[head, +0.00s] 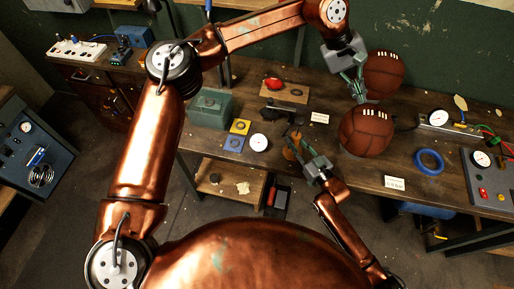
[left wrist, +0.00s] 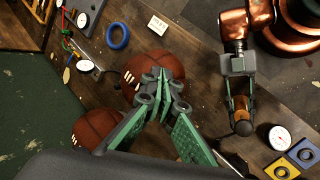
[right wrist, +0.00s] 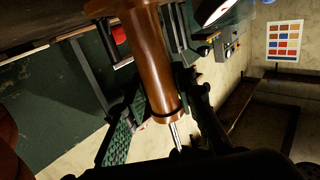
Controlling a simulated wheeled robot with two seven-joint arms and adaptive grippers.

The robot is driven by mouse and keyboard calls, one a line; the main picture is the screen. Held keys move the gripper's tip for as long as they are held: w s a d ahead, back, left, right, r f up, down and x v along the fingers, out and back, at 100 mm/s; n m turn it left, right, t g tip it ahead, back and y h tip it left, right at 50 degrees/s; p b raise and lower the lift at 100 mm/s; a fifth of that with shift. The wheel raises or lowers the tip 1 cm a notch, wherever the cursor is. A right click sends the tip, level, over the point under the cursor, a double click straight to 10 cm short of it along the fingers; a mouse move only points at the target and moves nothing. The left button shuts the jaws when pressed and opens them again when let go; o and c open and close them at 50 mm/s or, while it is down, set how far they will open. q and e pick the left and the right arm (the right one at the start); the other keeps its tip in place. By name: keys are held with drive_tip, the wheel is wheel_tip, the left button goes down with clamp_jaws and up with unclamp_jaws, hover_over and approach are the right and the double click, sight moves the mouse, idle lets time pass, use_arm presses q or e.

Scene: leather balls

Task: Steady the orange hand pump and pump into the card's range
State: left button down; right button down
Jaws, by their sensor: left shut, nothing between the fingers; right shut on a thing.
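The orange hand pump (head: 290,153) is upright or slightly tilted at the table's front edge, partly covered by my right gripper (head: 301,147). In the right wrist view its orange barrel (right wrist: 150,60) lies between my shut fingers, with a metal rod at one end. My left gripper (head: 360,97) is shut and empty, above the gap between two brown leather balls: the front ball (head: 366,132) and the back ball (head: 384,73). In the left wrist view its fingertips (left wrist: 161,76) overlap the front ball (left wrist: 150,72); contact cannot be told. A small card (head: 394,182) stands right of the front ball, its print too small to read surely.
A white round gauge (head: 260,143) lies left of the pump, beside blue and yellow squares (head: 237,135). A blue ring (head: 429,161), another gauge (head: 438,118) and a grey panel (head: 489,184) are at right. A green box (head: 210,108) stands at left.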

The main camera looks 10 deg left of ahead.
use_arm(q)
drive_tip(key=w+d+r+n+t+h, duration=0.15)
drive_tip(key=d+r+n+h, duration=0.3)
drive_tip(key=r, duration=0.55)
drive_tip(key=w+d+r+n+t+h, duration=0.15)
drive_tip(key=d+r+n+h, duration=0.35)
drive_tip(key=r, duration=0.6)
drive_tip(key=w+a+r+n+t+h, duration=0.1)
drive_tip(key=w+a+r+n+t, duration=0.1)
drive_tip(key=w+r+n+t, duration=0.6)
drive_tip(key=w+a+f+n+t+y, duration=0.35)
drive_tip(key=w+a+n+y, duration=0.2)
drive_tip(key=w+n, duration=0.6)
drive_tip(key=a+f+n+g+y, duration=0.2)
drive_tip(key=a+f+n+y, duration=0.15)
drive_tip(key=f+n, duration=0.4)
drive_tip(key=a+f+n+g+y, duration=0.25)
drive_tip(key=a+f+n, duration=0.2)
drive_tip(key=f, duration=0.55)
drive_tip(key=shift+s+a+f+n+g+y, duration=0.6)
drive_tip(key=shift+s+a+f+g+y, duration=0.65)
drive_tip(key=shift+s+f, duration=2.3)
drive_tip(key=shift+s+a+f+n+g+y, duration=0.6)
drive_tip(key=shift+s+a+f+g, duration=1.15)
drive_tip(key=shift+s+f, duration=1.8)
drive_tip(key=shift+s+a+f+n+g+y, duration=0.6)
drive_tip(key=shift+s+a+f+g+y, duration=0.85)
drive_tip(key=shift+s+f, duration=2.05)
